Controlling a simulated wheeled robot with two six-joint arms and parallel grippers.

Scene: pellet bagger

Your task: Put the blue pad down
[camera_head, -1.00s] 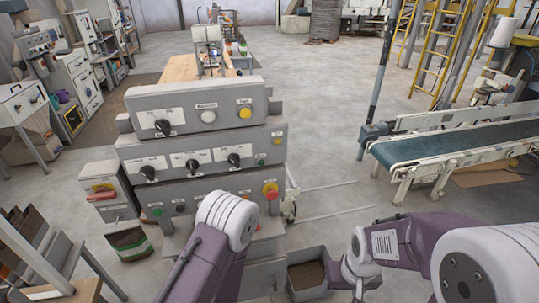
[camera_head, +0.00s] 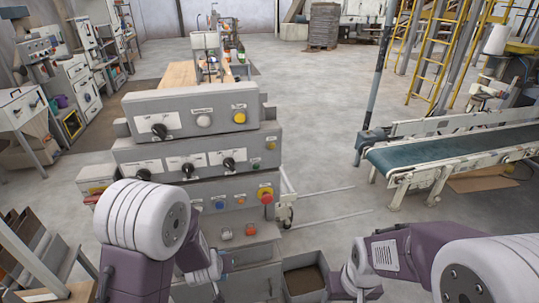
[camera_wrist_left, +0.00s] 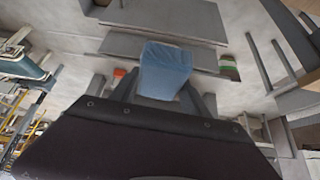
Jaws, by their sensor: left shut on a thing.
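The blue pad (camera_wrist_left: 165,68) shows in the left wrist view as a soft-looking pale blue block. My left gripper (camera_wrist_left: 158,92) is shut on it, with a dark finger on either side. The pad's near lower part is hidden by the gripper body. In the head view my left forearm reaches down in front of the control cabinet, and I cannot make out the pad there. My right arm is at the lower right of the head view, but its fingers are not visible.
The stepped grey control cabinet (camera_head: 200,108) with knobs and buttons stands close ahead. An open grey bin (camera_head: 303,277) with brown contents sits at its right foot. A green belt conveyor (camera_head: 450,150) is at right. A slotted rack (camera_head: 30,240) stands at left. Floor between cabinet and conveyor is mostly clear.

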